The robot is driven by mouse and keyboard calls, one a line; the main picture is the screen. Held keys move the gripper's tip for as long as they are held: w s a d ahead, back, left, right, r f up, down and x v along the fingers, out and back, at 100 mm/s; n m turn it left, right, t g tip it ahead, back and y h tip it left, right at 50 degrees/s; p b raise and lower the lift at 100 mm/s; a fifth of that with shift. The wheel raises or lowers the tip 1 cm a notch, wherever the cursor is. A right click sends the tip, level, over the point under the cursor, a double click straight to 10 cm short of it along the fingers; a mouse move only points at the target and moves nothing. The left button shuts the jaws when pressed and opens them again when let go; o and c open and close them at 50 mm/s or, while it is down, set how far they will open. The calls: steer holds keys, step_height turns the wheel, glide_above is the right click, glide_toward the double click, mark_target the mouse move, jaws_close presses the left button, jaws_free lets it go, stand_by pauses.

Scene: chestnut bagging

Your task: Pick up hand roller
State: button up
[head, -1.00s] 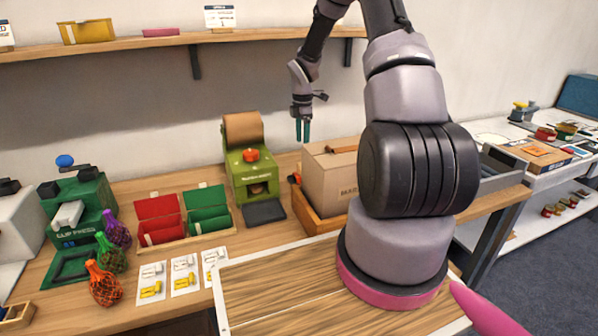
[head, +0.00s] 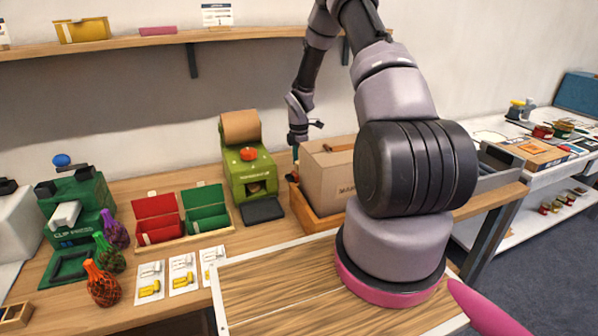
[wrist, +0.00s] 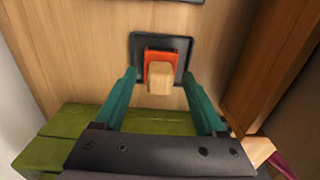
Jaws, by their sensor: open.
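The hand roller (wrist: 160,74) shows in the wrist view as an orange-red block with a pale wooden handle end toward the camera. It lies on a small black tray (wrist: 143,45) on the wooden bench. My gripper (wrist: 160,76) is open, its two teal fingers to either side of the roller's handle in the picture. I see no contact, and how far the fingertips are above it is hard to judge. In the head view my gripper (head: 297,152) is low between the green machine and the cardboard box; the roller is mostly hidden there.
The green dispenser (head: 248,170) stands close on the left and shows at the wrist view's lower left (wrist: 60,135). The cardboard box (head: 328,175) in a wooden tray (head: 312,222) is close on the right. Red and green bins (head: 158,220) and net bags (head: 102,285) stand further left.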

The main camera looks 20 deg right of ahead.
jaws_close()
steer(key=shift+r, duration=0.15)
step_height(320, 180, up, 10)
steer(key=shift+f, duration=0.1)
stand_by(0.3)
